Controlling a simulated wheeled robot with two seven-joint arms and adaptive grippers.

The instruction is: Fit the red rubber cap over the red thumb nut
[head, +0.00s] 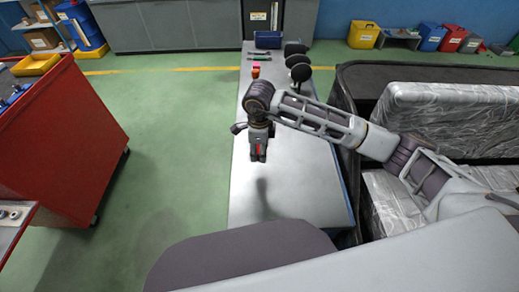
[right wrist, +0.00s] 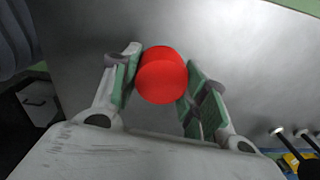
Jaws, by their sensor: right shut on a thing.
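My right gripper (head: 258,156) hangs above the grey bench top, pointing down. It is shut on the red rubber cap (right wrist: 162,75), which sits between the green finger pads in the right wrist view. In the head view only a small bit of red shows between the fingers. The cap is held clear of the bench, whose surface lies behind it. I cannot pick out the red thumb nut for certain in either view. My left gripper is not in view.
The long grey bench (head: 290,195) is mostly bare at its near end. Several black round-headed things stand along its far right edge. A small orange-red item (head: 256,72) and a blue bin (head: 268,40) are farther back. A red cabinet (head: 60,140) stands left.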

